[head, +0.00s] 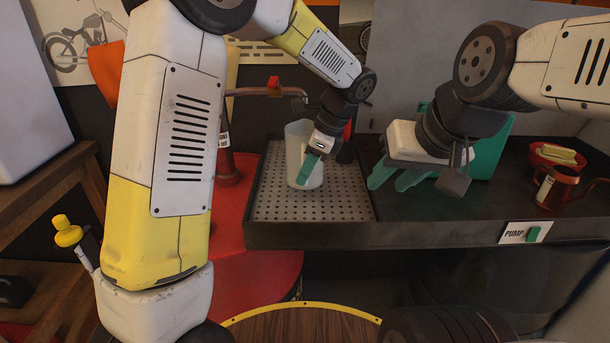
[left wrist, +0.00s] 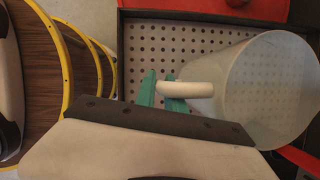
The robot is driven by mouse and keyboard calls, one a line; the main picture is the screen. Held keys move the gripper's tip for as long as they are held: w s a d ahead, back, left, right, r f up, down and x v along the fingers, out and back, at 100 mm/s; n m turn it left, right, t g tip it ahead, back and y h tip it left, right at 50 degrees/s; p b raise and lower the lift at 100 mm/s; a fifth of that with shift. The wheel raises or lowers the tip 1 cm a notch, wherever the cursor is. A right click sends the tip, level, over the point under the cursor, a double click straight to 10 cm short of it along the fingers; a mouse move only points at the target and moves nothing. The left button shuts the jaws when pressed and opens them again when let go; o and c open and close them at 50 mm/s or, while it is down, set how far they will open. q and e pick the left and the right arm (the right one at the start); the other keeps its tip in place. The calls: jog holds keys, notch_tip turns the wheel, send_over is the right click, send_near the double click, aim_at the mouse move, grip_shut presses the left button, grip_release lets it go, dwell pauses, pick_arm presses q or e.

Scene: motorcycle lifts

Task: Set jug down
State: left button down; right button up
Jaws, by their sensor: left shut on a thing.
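The jug (head: 295,154) is a translucent pale vessel with a white handle. It is upright over the perforated drip tray (head: 335,207); I cannot tell for sure whether its base touches it. My left gripper (head: 309,171) is shut on the jug's handle, in front of the jug. The left wrist view shows the teal fingers (left wrist: 162,91) at the white handle, with the jug body (left wrist: 268,88) to the right. My right gripper (head: 395,181) is to the right of the tray over the dark counter, its teal fingers apart and empty.
A copper tap (head: 265,91) on a red post reaches over the tray's back. A copper pot (head: 557,188) and a red bowl (head: 553,155) stand at the counter's right. A sign reading PUMP (head: 514,233) is on the front edge. A dark bottle is partly hidden behind my left gripper.

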pick_arm(q)
jog(key=shift+w+f, duration=0.2)
jog(key=shift+f, duration=1.65)
jog(key=c, duration=1.4)
grip_release()
jog(key=w+v, duration=0.1)
jog(key=v, duration=1.1)
jog(key=s+a+r+n+t+h, duration=0.1)
jog(key=s+a+r+n+h, duration=0.3)
jog(key=s+a+n, duration=0.55)
jog(key=s+a+n+t+h, duration=0.2)
jog(key=s+a+n+t, duration=0.2)
jog(key=s+a+n, duration=0.5)
jog(key=shift+s+a+f+n+h, duration=0.2)
jog(key=shift+s+f+n+h, duration=0.15)
jog(key=shift+s+n, duration=0.3)
